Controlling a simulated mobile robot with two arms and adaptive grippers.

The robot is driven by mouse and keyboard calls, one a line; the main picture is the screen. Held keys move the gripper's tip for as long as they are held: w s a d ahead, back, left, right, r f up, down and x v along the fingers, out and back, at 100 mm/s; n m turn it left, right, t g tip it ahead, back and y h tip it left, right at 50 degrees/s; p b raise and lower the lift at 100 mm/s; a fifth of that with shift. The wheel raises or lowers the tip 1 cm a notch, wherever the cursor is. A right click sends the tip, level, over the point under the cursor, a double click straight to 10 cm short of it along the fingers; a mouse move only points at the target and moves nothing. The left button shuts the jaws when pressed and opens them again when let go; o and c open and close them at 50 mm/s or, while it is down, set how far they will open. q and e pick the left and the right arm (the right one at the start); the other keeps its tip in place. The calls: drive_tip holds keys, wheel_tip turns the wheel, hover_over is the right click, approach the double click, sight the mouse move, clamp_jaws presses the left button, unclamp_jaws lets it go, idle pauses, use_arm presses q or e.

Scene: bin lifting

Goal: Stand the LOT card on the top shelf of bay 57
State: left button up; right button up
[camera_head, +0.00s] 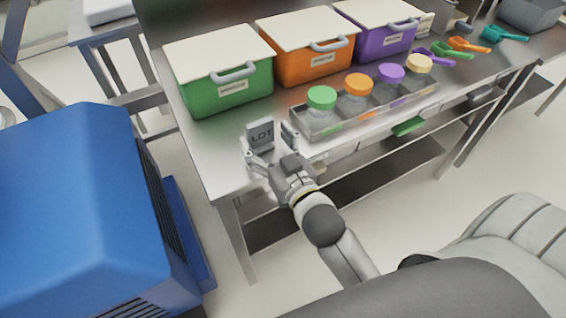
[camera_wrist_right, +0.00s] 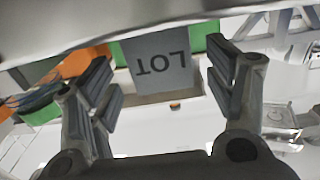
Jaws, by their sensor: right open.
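The grey LOT card (camera_head: 261,134) stands upright on the metal table near its front left corner, in front of the green bin. In the right wrist view the card (camera_wrist_right: 163,62) appears upside down, between the two fingers. My right gripper (camera_head: 271,147) is open, its fingers spread to either side of the card; in the wrist view (camera_wrist_right: 165,85) gaps show between card and fingers. Whether any finger touches the card I cannot tell. My left gripper is out of view. No shelf marked bay 57 can be read in these frames.
Green (camera_head: 222,83), orange (camera_head: 308,55) and purple (camera_head: 380,36) lidded bins line the table's back. A tray (camera_head: 318,133) of jars with coloured lids stands right of the card. Several scoops lie at the right. A large blue machine (camera_head: 85,200) stands at the left.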

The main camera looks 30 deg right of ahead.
drive_tip(key=s+b, duration=0.1)
drive_tip(key=s, duration=0.8)
drive_tip(key=shift+d, duration=0.15)
drive_tip(key=s+a+f+n+g, duration=0.1)
drive_tip(key=s+f+g, duration=0.15)
drive_tip(key=f, duration=1.05)
drive_tip(key=s+a+f+g, duration=0.15)
drive_tip(key=f+g, duration=0.25)
drive_tip(key=f, duration=1)
drive_tip(key=s+f+n+g, duration=0.1)
drive_tip(key=s+f+g, duration=0.2)
drive_tip(key=f, duration=1)
drive_tip(key=s+d+f+g, duration=0.2)
drive_tip(key=s+f, duration=0.6)
drive_tip(key=s+d+f+g, duration=0.3)
drive_tip(key=s+f, duration=0.5)
drive_tip(key=f, duration=0.1)
drive_tip(key=shift+s+f, duration=0.2)
drive_tip(key=shift+s, duration=0.05)
drive_tip(key=shift+o, duration=0.5)
drive_tip(key=s+d+f+g, duration=0.2)
drive_tip(key=s+f, duration=0.1)
drive_tip(key=s, duration=0.4)
drive_tip(key=shift+s+d+h, duration=0.3)
drive_tip(key=shift+s+d, duration=0.1)
drive_tip(key=shift+g, duration=0.25)
